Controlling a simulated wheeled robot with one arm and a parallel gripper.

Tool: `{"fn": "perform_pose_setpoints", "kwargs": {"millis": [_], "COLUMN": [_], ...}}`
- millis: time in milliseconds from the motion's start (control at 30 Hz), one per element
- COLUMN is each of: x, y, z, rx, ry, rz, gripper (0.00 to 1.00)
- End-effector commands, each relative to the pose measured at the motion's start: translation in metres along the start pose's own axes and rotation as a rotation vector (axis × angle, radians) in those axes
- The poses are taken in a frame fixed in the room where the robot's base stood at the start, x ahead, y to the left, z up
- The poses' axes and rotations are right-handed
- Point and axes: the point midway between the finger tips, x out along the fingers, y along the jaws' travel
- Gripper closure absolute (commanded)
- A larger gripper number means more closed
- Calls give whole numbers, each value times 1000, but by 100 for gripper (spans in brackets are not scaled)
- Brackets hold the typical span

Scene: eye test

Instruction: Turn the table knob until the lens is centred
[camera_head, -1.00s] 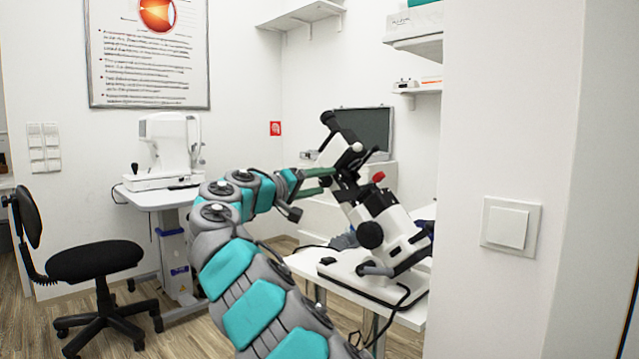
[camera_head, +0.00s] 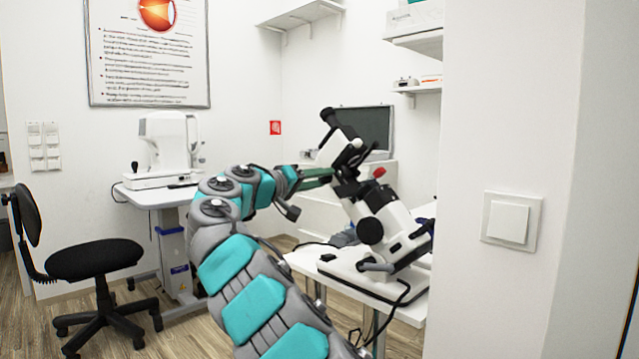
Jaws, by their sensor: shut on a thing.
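A white and black optical instrument (camera_head: 393,233) stands tilted on a small white table (camera_head: 389,289) right of the middle. Its white upper head (camera_head: 335,148) has a black eyepiece. My gripper (camera_head: 328,177) has green fingers and reaches the instrument's middle from the left, just below the head. It is shut on a small dark part there, which seems to be the table knob; the fingers mostly hide it. The lens and its centring cannot be made out.
A white wall edge with a light switch (camera_head: 511,221) stands close on the right. A black swivel chair (camera_head: 95,262) and another white device (camera_head: 166,143) on a stand are at the left. A cable hangs by the table's front. Some floor shows between chair and table.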

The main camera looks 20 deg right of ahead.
Motion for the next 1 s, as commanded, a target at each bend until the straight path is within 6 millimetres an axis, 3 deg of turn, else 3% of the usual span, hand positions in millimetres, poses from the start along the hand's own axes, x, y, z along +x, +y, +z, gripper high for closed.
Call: {"fn": "perform_pose_setpoints", "kwargs": {"millis": [400,433,667,1000], "x": [0,0,0,-3], "y": [0,0,0,-1], "z": [0,0,0,0], "rx": [65,65,64,64], "ry": [-1,-1,0,0], "rz": [0,-1,0,0], "gripper": [100,56,30,29]}}
